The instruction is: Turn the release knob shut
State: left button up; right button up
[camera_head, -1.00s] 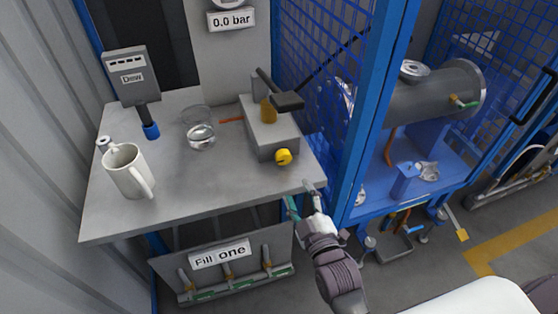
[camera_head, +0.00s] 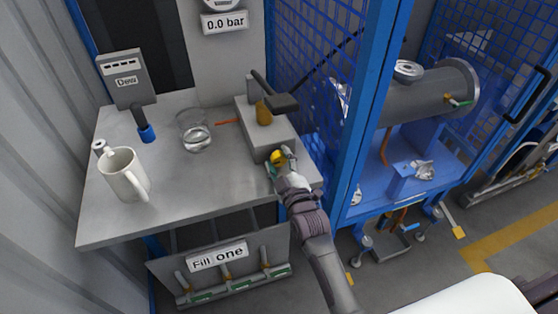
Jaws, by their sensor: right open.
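The yellow release knob (camera_head: 277,157) is on the front face of a grey box (camera_head: 263,128) at the right side of the grey bench. My right gripper (camera_head: 279,164) is at the knob, with its fingers open on either side of it. The fingers partly cover the knob, and I cannot tell whether they touch it. A black lever (camera_head: 276,97) and a brass fitting (camera_head: 263,113) are on top of the box. My left gripper is not in view.
On the bench (camera_head: 185,190) stand a white mug (camera_head: 125,175), a glass (camera_head: 195,138) and a grey meter marked "Dew" (camera_head: 127,80). A gauge label (camera_head: 224,22) reads 0.0 bar. A blue mesh cage post (camera_head: 366,110) rises close to the right of the box.

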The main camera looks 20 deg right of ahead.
jog(key=c, duration=0.9)
jog(key=shift+m+p, duration=0.3)
jog(key=shift+r+m+p, duration=0.15)
jog(key=shift+m+p, duration=0.4)
jog(key=shift+m, duration=0.45)
jog(key=m+p, duration=0.1)
jog(key=m, duration=0.2)
jog(key=shift+d+m+p, duration=0.1)
jog(key=shift+m+p, duration=0.2)
jog(key=shift+p, duration=0.05)
jog(key=m+p, duration=0.1)
jog(key=m, duration=0.4)
jog(key=shift+d+m, duration=0.15)
jog(key=shift+m, duration=0.15)
jog(key=m, duration=0.3)
jog(key=shift+p, duration=0.35)
jog(key=shift+d+m, duration=0.1)
jog(key=shift+m, duration=1.4)
